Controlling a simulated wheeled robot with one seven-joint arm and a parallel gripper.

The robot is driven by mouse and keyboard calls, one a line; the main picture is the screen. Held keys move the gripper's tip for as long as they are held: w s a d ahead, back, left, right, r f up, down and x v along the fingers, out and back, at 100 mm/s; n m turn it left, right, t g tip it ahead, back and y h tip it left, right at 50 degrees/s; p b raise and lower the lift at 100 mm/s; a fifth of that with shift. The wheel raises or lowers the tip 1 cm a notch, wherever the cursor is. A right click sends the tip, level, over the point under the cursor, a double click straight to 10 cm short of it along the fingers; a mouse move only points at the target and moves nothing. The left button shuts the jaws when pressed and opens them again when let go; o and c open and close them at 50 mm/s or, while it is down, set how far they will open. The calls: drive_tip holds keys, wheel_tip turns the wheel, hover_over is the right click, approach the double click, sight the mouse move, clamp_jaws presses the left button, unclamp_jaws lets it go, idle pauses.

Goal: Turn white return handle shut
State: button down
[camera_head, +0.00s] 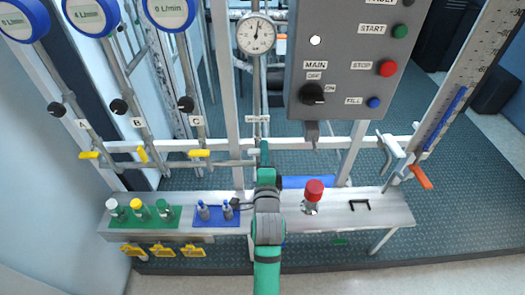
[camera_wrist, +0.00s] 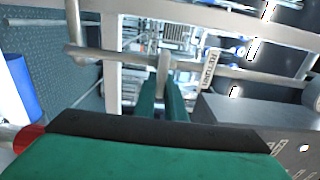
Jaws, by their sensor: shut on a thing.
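The white return handle (camera_head: 253,152) shows as a small pale lever under a small label plate (camera_head: 257,119) on the middle vertical pipe. My gripper (camera_head: 264,150) reaches up to it from below, on its right side in the head view. In the wrist view my gripper's green fingers (camera_wrist: 164,98) are closed around the pale lever (camera_wrist: 164,66), which stands up between them. The label plate (camera_wrist: 210,69) hangs beside it there, to the right. The fingers hide the gripped end of the handle.
A grey control box (camera_head: 345,55) hangs above right, and a pressure gauge (camera_head: 256,34) above. A horizontal rail (camera_head: 330,142) runs behind my gripper. A bench (camera_head: 385,208) below holds a red-capped part (camera_head: 314,190) and several bottles.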

drive_tip(key=shift+f, duration=0.15)
drive_tip(key=c, duration=1.8)
unclamp_jaws()
drive_tip(key=shift+s, duration=0.15)
drive_tip(key=s, duration=1)
drive_tip(key=shift+s, duration=0.35)
drive_tip(key=shift+s, duration=0.1)
